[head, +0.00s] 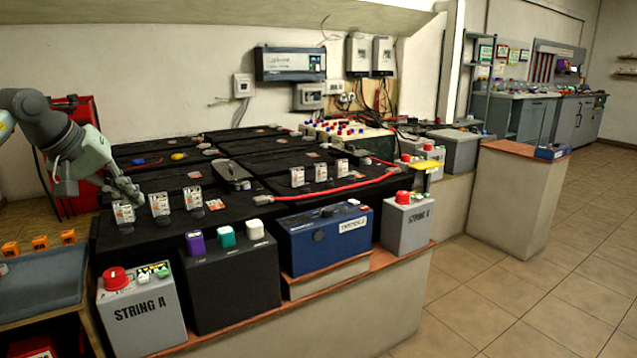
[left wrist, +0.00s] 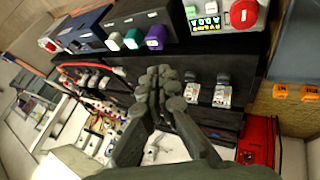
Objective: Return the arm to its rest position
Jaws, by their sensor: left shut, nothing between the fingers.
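My left arm comes in from the left in the head view. My left gripper (head: 128,194) is shut and empty, just above the black battery bank near its left end, behind the left upright terminal switch (head: 123,213). In the left wrist view my left gripper (left wrist: 160,80) shows with its fingertips together over the dark battery tops. I cannot tell whether it touches anything. My right gripper is in neither view.
A grey STRING A box (head: 141,312) with a red button stands at the front left. A blue device (head: 325,238) sits in front of the bank. A red cabinet (head: 78,150) stands behind my arm. A grey tray (head: 40,283) lies at left. The floor at right is clear.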

